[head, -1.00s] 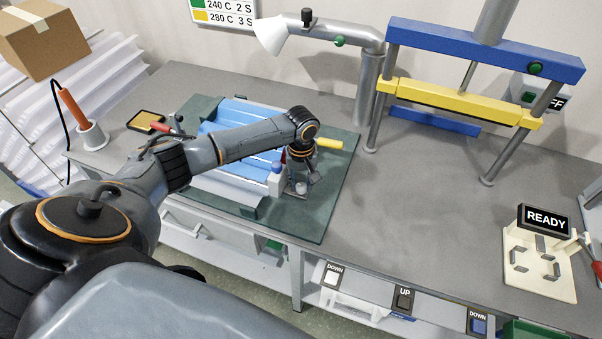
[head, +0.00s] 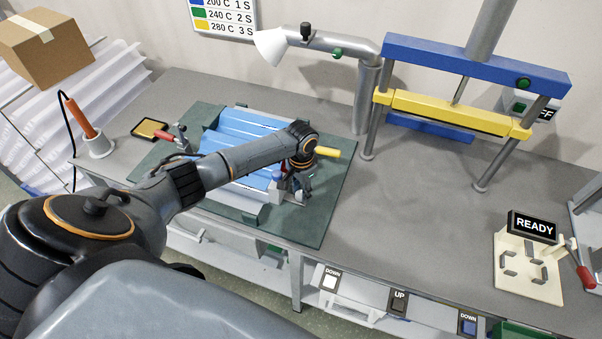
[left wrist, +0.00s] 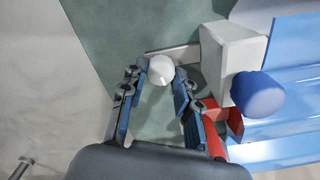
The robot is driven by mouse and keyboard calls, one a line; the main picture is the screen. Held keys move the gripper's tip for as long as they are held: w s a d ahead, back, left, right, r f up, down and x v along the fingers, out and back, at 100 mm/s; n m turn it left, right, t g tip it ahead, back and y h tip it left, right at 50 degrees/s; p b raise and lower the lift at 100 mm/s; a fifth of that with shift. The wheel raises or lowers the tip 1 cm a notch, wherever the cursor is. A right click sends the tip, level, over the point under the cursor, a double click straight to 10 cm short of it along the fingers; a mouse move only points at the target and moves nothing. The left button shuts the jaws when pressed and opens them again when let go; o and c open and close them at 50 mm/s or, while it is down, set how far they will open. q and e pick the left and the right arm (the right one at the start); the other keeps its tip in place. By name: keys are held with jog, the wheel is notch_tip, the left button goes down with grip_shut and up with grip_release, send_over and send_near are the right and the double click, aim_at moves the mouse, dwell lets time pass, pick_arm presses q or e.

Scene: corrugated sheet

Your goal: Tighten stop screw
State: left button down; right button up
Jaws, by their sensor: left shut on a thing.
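My left gripper (head: 303,190) reaches down at the right end of the blue corrugated sheet (head: 235,130). In the left wrist view its two blue-padded fingers (left wrist: 158,92) are closed on a round white knob (left wrist: 160,70), which I take for the stop screw. The knob sits at the end of a grey bar (left wrist: 183,53). Beside the right finger stands a white block (left wrist: 230,50) with a blue round knob (left wrist: 258,94) and a red part (left wrist: 222,118). In the head view my gripper hides most of this. My right gripper is not in view.
The sheet lies on a green mat (head: 335,190). A yellow handle (head: 328,152) sticks out right of my wrist. A red-handled clamp (head: 170,136) is at the mat's left. A yellow-and-blue press (head: 455,108) and READY stand (head: 530,285) are on the right. The bench middle is clear.

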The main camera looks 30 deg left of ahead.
pick_arm(q)
jog(key=m, duration=0.4)
jog(key=shift+m, duration=0.3)
jog(key=m, duration=0.4)
jog(key=shift+d+m, duration=0.1)
jog(key=shift+m, duration=0.2)
jog(key=m, duration=0.5)
jog(key=shift+s, duration=0.1)
jog(key=shift+m+b, duration=0.6)
jog(key=shift+m, duration=1.9)
jog(key=c, duration=1)
grip_release()
